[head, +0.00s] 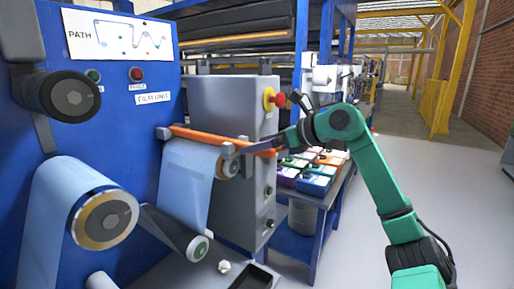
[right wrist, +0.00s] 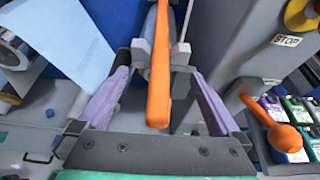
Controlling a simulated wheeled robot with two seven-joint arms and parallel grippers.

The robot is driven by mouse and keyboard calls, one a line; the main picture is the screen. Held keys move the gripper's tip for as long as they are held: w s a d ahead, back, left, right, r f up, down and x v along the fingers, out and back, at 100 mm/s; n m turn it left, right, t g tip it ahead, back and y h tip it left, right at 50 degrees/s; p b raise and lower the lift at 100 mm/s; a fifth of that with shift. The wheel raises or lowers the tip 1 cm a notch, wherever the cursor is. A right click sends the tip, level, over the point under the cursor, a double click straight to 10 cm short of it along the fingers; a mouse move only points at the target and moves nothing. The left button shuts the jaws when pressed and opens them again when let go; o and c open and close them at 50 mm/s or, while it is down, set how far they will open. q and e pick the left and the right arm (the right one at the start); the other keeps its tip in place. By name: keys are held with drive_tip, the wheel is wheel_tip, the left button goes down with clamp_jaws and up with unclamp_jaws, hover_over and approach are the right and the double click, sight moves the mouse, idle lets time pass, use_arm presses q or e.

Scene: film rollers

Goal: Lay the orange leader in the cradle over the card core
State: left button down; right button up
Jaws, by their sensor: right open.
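The orange leader (head: 205,136) is a long thin bar lying nearly level across the top of the pale blue film roll, above its card core (head: 228,165). Its near end (right wrist: 158,105) points toward me in the right wrist view. My right gripper (head: 238,147) is open, with purple fingers (right wrist: 106,95) on both sides of the leader and apart from it. Light grey blocks (right wrist: 140,51) flank the leader near the fingertips; I cannot tell the cradle surely from the fingertips there. The fingers partly hide how the leader is seated. My left gripper is not in view.
A grey cabinet (head: 222,95) with a red and yellow stop button (head: 272,99) stands close behind the gripper. The blue panel (head: 130,115) carries other rollers (head: 105,218). A bench with coloured boxes (head: 315,180) is at right. The floor (head: 360,230) is open.

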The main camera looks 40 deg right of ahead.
drive_tip(key=shift+s+d+f+b, duration=0.1)
drive_tip(key=shift+s+d+b, duration=0.1)
drive_tip(key=shift+s+b, duration=0.35)
drive_tip(key=shift+s, duration=0.2)
drive_tip(key=shift+r, duration=0.2)
drive_tip(key=shift+s+d+b, duration=0.2)
drive_tip(key=shift+s+b, duration=0.35)
drive_tip(key=shift+b, duration=0.05)
drive_tip(key=shift+s+d+b, duration=0.15)
drive_tip(key=shift+s+b, duration=0.3)
drive_tip(key=shift+s+r, duration=0.2)
drive_tip(key=shift+s, duration=0.1)
